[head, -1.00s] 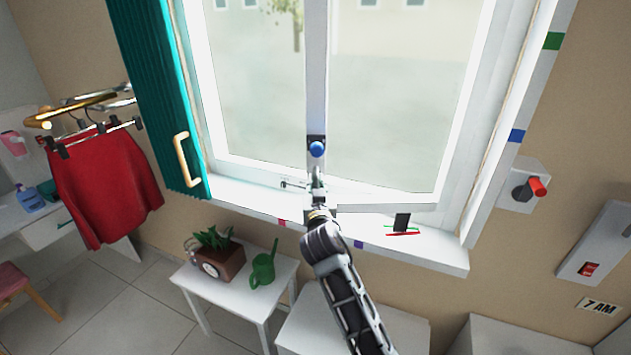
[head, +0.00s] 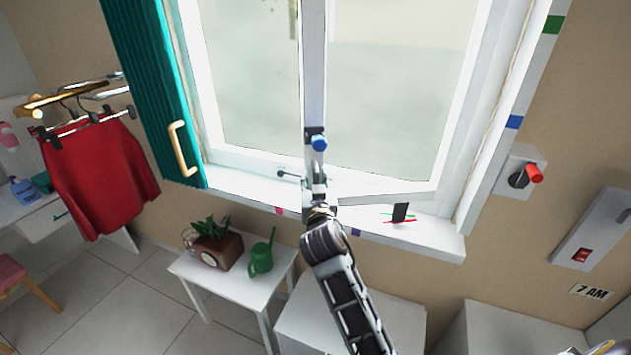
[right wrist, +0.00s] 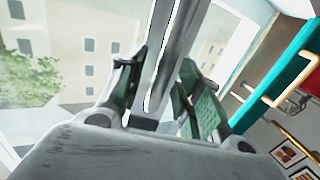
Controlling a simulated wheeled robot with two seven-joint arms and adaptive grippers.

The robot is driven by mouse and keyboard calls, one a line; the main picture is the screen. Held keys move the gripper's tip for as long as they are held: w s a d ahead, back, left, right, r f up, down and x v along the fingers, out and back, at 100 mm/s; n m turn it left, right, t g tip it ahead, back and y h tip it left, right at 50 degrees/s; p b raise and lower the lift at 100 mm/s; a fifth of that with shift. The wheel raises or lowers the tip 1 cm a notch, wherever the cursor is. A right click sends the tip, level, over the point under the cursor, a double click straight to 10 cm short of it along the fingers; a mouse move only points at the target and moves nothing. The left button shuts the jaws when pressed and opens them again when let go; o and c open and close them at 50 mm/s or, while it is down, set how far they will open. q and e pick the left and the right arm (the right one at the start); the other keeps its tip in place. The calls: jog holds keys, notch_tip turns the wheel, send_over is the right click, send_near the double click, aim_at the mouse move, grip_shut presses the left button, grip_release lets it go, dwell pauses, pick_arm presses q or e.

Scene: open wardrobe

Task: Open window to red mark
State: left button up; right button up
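The white window sash (head: 430,193) on the right stands slightly open, its bottom rail above the white sill (head: 436,240). A blue knob (head: 319,143) sits on its upright edge. A red mark (head: 398,221) lies on the sill, with a green line and a small black piece (head: 400,212) beside it, right of my gripper. My right gripper (head: 318,184) is at the sash's lower left edge, below the knob. In the right wrist view its fingers (right wrist: 165,95) stand apart on either side of an upright frame bar (right wrist: 178,55); I cannot tell whether they touch it.
A teal shutter (head: 150,85) with a handle is left of the window. A white table (head: 232,284) holds a planter (head: 218,250) and a green watering can (head: 262,257). A red garment (head: 98,180) hangs at left. A red-handled switch (head: 533,173) is on the right wall.

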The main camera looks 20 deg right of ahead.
jog(key=shift+s, duration=0.2)
jog(key=v, duration=1.1)
jog(key=shift+s, duration=0.3)
dwell(0.5)
jog(key=shift+a, duration=0.1)
dwell(0.4)
